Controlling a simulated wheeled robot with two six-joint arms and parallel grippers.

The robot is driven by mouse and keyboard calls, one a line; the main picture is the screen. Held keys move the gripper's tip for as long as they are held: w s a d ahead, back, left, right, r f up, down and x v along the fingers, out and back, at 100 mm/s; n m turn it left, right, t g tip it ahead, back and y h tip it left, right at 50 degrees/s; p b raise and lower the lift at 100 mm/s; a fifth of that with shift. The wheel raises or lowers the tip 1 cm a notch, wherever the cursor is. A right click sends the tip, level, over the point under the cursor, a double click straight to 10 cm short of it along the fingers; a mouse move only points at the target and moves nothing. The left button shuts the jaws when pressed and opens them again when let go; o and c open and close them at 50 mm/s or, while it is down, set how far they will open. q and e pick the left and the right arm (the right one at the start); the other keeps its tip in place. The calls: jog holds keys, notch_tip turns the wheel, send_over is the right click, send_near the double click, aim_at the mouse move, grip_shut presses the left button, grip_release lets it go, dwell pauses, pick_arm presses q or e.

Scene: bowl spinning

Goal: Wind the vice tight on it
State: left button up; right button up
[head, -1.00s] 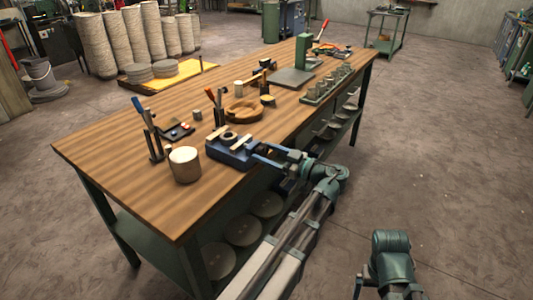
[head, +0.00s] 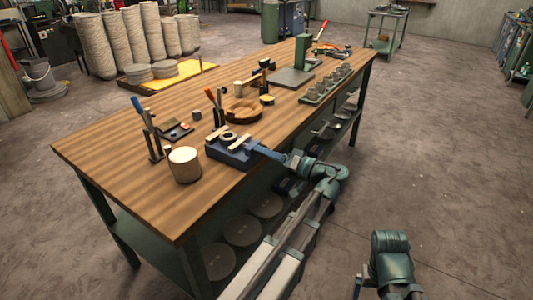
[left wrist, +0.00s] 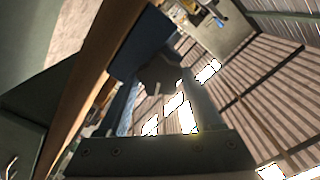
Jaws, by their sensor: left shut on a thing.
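The blue vice (head: 230,152) is at the near edge of the wooden bench, with pale wooden jaw faces. A round piece with a dark hole (head: 228,136) sits between the jaws; I cannot tell how closely they touch it. My left gripper (head: 268,153) is at the vice's front, shut on the vice handle, which is mostly hidden in the head view. In the left wrist view the fingers (left wrist: 163,85) stand either side of a grey-brown part, with the vice's dark blue body (left wrist: 143,50) beyond. My right gripper (head: 361,284) hangs low off the bench, its fingers unclear.
A pale cylinder block (head: 185,165) stands left of the vice, with a tool holder (head: 153,142) behind it.

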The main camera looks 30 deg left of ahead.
pick_arm(q)
jog(key=shift+s+f+m, duration=0.1)
jog(key=shift+f+m, duration=0.05)
jog(key=shift+m, duration=7.55)
jog(key=shift+s+f+m, duration=0.1)
jog(key=shift+f+m, duration=0.05)
jog(key=shift+m, duration=7.55)
jog(key=o, duration=1.4)
jog(key=shift+d, duration=0.1)
jog(key=d, duration=0.9)
jog(key=s+d, duration=0.1)
jog(key=d, duration=0.3)
jog(key=shift+d, duration=0.3)
